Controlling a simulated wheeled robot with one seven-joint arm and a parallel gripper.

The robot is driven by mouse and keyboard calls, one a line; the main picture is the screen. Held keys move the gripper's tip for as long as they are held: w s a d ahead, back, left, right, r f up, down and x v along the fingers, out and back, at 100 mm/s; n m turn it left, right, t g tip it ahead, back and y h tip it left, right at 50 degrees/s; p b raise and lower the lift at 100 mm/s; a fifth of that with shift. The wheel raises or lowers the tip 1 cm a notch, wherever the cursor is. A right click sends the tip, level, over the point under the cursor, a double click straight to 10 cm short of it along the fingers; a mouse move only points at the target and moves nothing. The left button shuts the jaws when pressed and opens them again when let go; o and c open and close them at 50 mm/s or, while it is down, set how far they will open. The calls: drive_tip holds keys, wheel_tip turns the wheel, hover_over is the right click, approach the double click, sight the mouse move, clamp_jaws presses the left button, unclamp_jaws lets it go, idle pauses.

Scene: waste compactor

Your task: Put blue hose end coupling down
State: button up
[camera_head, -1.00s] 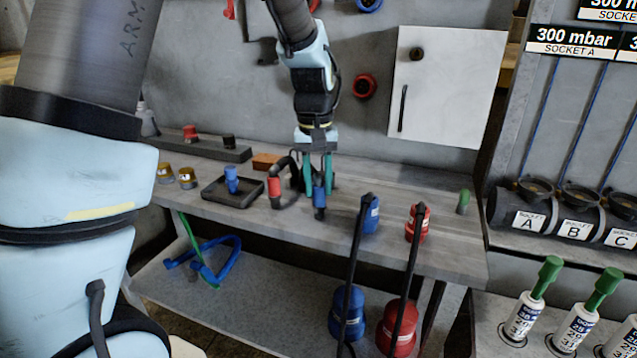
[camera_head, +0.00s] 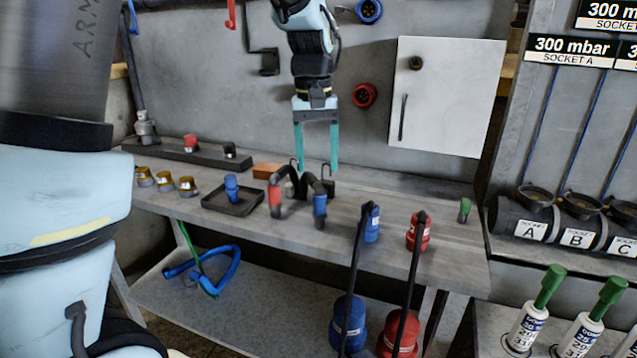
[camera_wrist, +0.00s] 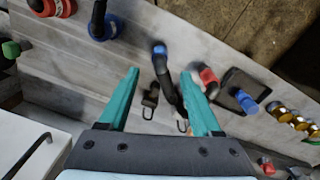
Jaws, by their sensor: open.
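A short black hose (camera_head: 309,183) hangs or rests in an arch at the middle of the workbench, with a blue hose end coupling (camera_head: 320,204) at its right end and a red one (camera_head: 275,194) at its left. My gripper (camera_head: 316,168) is open and empty above and behind the hose, its two teal fingers apart. In the wrist view the blue end coupling (camera_wrist: 159,48) lies beyond the fingertips (camera_wrist: 160,73), apart from both. The red end (camera_wrist: 208,76) lies to the right. A dark hook stand (camera_wrist: 150,100) shows between the fingers.
A black tray (camera_head: 235,203) with a blue piece stands left of the hose. Blue and red plugs with cables (camera_head: 371,224) stand to the right, a green-topped piece (camera_head: 464,211) farther right. A white cabinet (camera_head: 446,98) is on the wall behind. The bench front between is fairly clear.

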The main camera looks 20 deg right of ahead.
wheel_tip(320, 180, up, 4)
drive_tip(key=w+a+f+n, duration=0.1)
drive_tip(key=a+f, duration=0.2)
drive_tip(key=a, duration=0.4)
drive_tip(key=w+a+f+n, duration=0.1)
drive_tip(key=a+f, duration=0.2)
drive_tip(key=a, duration=0.5)
drive_tip(key=s+a+f+t, duration=0.1)
drive_tip(key=s+a+f, duration=0.2)
drive_tip(key=a, duration=0.4)
drive_tip(key=s+a+f+n, duration=0.1)
drive_tip(key=s+a+f, duration=0.2)
drive_tip(key=a, duration=0.4)
drive_tip(key=shift+a+f+t, duration=0.4)
drive_tip(key=shift+f, duration=0.25)
drive_tip(key=shift+r+p, duration=0.65)
drive_tip(key=shift+r, duration=0.15)
